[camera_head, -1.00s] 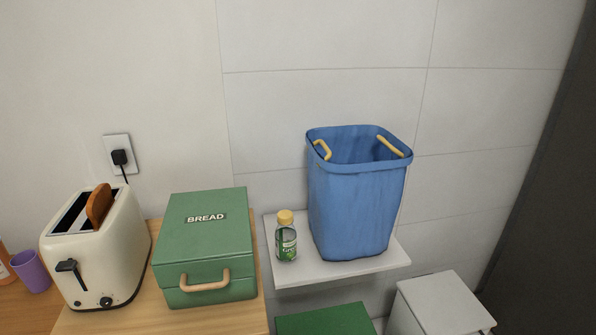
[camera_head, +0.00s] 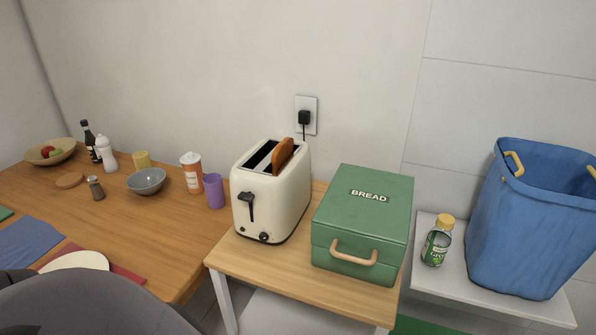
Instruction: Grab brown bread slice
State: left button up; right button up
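A brown bread slice (camera_head: 283,154) stands upright in the right-hand slot of the cream toaster (camera_head: 275,203), with its upper part sticking out of the top. The left-hand slot looks dark and empty. The toaster stands on a small wooden side table (camera_head: 260,262), left of a green box labelled BREAD (camera_head: 363,222), whose lid is closed. Neither of my grippers shows in the head view.
A blue bin (camera_head: 530,228) and a bottle with a yellow cap (camera_head: 437,240) stand on a white shelf at right. A purple cup (camera_head: 214,191), a bowl (camera_head: 147,181) and several bottles stand on the wooden table (camera_head: 130,225) at left. A dark grey rounded shape fills the lower left corner.

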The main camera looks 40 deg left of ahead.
aim_at(283, 151)
jog(key=u, duration=1.3)
